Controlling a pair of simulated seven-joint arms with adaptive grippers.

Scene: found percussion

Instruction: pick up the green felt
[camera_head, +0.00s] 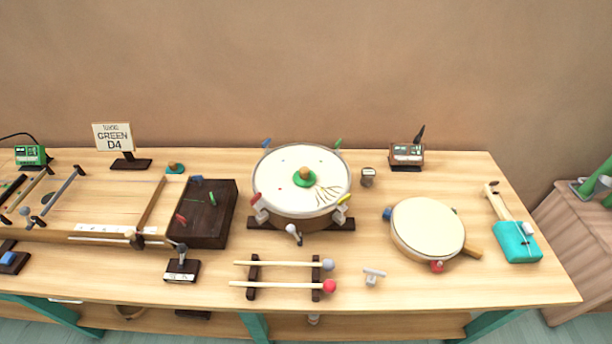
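A round green felt pad with a wooden knob (304,177) lies on the pale head of the large drum (283,165) at the middle of the table. A second, smaller green-and-wood knobbed piece (175,168) sits on the table at the back left, behind the dark wooden box. I cannot tell from this view whether it is also felt. Neither of my grippers shows in the head view.
A sign reading GREEN D4 (114,137) stands at the back left. Around the drum are a dark box (209,215), a mallet rack (254,277), a frame drum (427,228) and a small grey device (367,177). Bare table (470,280) shows at front right.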

